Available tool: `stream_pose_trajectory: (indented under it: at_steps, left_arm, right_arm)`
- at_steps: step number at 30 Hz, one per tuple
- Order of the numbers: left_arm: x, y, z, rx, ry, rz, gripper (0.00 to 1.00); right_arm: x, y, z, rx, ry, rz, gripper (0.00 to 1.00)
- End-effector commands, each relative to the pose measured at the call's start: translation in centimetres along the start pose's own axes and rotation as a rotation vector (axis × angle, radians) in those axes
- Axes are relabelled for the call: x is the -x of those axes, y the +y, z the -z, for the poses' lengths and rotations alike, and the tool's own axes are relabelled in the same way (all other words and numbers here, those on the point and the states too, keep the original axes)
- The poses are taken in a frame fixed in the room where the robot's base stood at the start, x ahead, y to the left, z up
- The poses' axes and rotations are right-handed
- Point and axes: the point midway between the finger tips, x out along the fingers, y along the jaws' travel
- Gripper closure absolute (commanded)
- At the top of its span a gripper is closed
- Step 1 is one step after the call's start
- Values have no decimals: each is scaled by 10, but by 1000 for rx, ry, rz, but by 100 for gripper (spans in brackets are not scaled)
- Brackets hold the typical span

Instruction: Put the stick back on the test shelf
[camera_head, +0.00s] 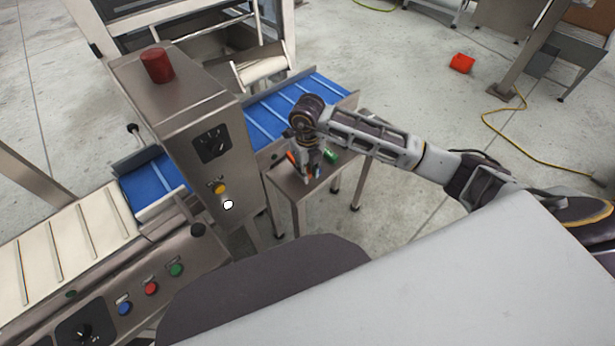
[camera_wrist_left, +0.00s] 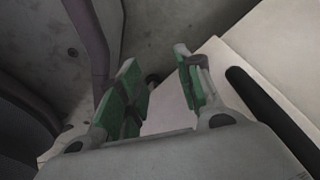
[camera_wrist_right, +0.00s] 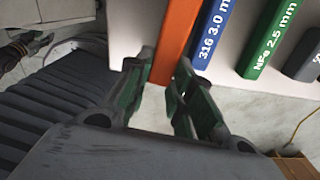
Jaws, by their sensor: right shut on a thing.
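The test shelf (camera_head: 292,187) is a small steel stand beside the blue conveyor in the head view. My right gripper (camera_head: 308,172) is over it. In the right wrist view my right gripper (camera_wrist_right: 165,78) is shut on an orange stick (camera_wrist_right: 178,38), which lies against the pale shelf top (camera_wrist_right: 128,22). I cannot tell whether the stick rests on it. A blue stick (camera_wrist_right: 209,36) marked "316 3.0 m", a green stick (camera_wrist_right: 268,42) marked "NFe 2.5 mm" and a grey stick (camera_wrist_right: 304,60) lie alongside. My left gripper (camera_wrist_left: 160,82) is open and empty.
The blue conveyor belt (camera_head: 285,104) runs behind the shelf. A steel control cabinet (camera_head: 190,125) with a red beacon (camera_head: 157,65) stands to its left. A red box (camera_head: 462,63) and a yellow cable (camera_head: 497,128) lie on the floor.

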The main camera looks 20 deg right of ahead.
Motion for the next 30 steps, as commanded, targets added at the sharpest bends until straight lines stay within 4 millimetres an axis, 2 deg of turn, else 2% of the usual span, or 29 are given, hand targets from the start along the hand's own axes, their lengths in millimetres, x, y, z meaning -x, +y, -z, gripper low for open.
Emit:
stream_pose_trajectory:
  at_steps: [12,28,29,30]
  left_arm:
    - [-1,2,0,2,-2,-2,65]
    - [-1,4,5,4,1,-4,65]
    - [0,4,6,4,3,-4,65]
    - [1,4,8,4,5,-5,65]
  right_arm:
    - [-36,0,1,1,2,0,100]
    - [-39,0,0,0,1,0,100]
    - [-39,0,0,0,1,0,74]
    - [-39,0,0,0,1,0,68]
